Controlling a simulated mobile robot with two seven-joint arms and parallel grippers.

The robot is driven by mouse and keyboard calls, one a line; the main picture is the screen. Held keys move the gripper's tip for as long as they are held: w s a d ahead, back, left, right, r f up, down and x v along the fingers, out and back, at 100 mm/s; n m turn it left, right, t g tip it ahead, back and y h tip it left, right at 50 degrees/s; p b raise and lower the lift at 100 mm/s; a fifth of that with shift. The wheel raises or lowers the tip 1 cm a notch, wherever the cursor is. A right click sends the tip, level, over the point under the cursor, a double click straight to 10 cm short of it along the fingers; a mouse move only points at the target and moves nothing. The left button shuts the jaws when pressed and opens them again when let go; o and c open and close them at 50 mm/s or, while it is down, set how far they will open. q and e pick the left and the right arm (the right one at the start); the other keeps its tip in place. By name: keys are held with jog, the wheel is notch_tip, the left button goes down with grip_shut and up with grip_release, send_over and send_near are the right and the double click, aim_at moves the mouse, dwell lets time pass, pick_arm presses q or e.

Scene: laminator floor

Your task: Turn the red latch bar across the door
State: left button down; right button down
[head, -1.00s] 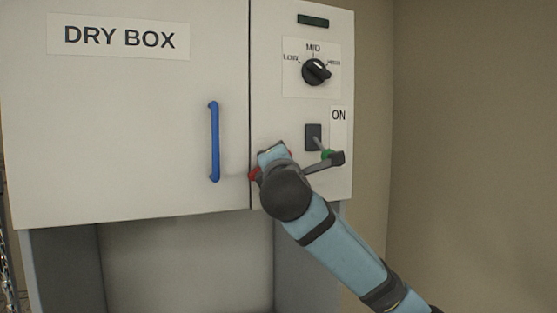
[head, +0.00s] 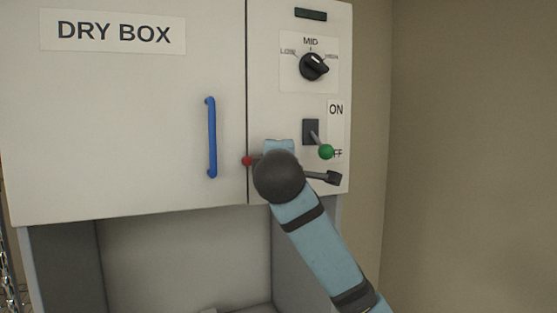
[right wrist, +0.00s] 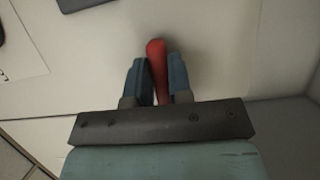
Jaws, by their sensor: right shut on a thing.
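The red latch bar (right wrist: 157,66) shows in the right wrist view between the two blue fingers of my right gripper (right wrist: 156,78), which is shut on it. In the head view only the bar's red end (head: 247,161) shows, at the seam beside the door (head: 120,130). The rest of the bar is hidden behind my right wrist, and so are the fingers. The door is flush with the panel on its right. My left gripper is in neither view.
A blue door handle (head: 211,138) stands left of the seam. Above my right wrist are a black dial (head: 314,67) and a switch with a green knob (head: 326,152), its lever tilted down towards OFF. Open space lies under the cabinet.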

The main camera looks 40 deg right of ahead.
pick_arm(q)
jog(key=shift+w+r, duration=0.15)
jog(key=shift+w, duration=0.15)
pick_arm(e)
jog(key=shift+f, duration=0.1)
jog(key=c, duration=1.3)
grip_release()
jog(key=shift+o, duration=1.3)
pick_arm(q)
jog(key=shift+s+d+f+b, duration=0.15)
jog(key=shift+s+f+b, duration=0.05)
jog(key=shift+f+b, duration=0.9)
pick_arm(e)
jog(key=v, duration=1.4)
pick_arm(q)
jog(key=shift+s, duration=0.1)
